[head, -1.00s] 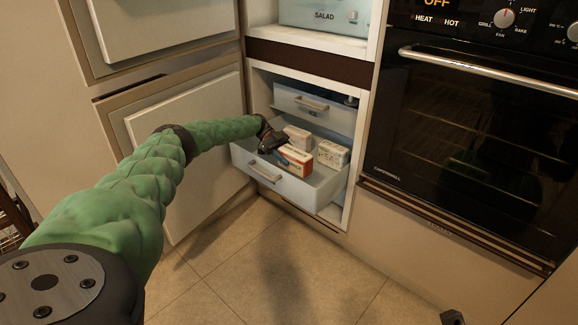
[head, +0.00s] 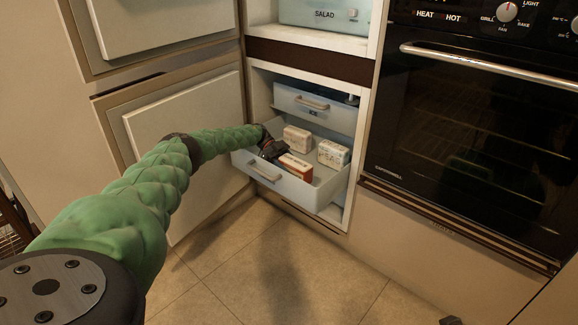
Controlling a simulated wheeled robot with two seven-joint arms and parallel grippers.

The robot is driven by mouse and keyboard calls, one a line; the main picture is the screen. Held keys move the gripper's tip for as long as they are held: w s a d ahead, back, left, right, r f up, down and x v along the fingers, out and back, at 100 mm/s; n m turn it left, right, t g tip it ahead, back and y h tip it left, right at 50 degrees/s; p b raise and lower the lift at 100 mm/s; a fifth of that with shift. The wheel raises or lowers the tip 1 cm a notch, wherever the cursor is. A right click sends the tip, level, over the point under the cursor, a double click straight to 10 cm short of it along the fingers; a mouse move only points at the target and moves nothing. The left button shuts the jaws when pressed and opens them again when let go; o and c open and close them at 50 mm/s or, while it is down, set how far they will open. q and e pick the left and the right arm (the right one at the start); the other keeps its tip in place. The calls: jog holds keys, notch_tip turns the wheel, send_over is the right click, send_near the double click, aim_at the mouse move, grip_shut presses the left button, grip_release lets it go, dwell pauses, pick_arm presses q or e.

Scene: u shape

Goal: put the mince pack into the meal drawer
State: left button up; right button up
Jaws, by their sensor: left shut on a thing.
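An orange-and-white pack (head: 296,167), which I take for the mince pack, is in my left gripper (head: 277,152). The gripper is shut on it, with the arm reaching in from the left. The pack is inside the open lower drawer (head: 270,178), near its front wall. Its underside is hidden, so I cannot tell whether it touches the drawer floor. Two pale packs stand in the same drawer, one at the back (head: 297,139) and one to the right (head: 333,154). My right gripper is not clearly in view.
A closed drawer (head: 330,116) is above the open one. A cabinet door (head: 190,125) stands open on the left. The SALAD box (head: 325,14) is on the shelf higher up. The oven (head: 470,130) is on the right.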

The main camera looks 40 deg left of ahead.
aim_at(282, 156)
pick_arm(q)
jog(key=o, duration=1.3)
jog(key=shift+c, duration=0.2)
jog(key=shift+r+p, duration=0.5)
jog(key=shift+r, duration=0.15)
jog(key=shift+w+a+r, duration=0.1)
jog(key=shift+a+r, duration=0.1)
jog(key=shift+a, duration=0.35)
jog(key=shift+b+v, duration=0.9)
jog(key=shift+v, duration=2.25)
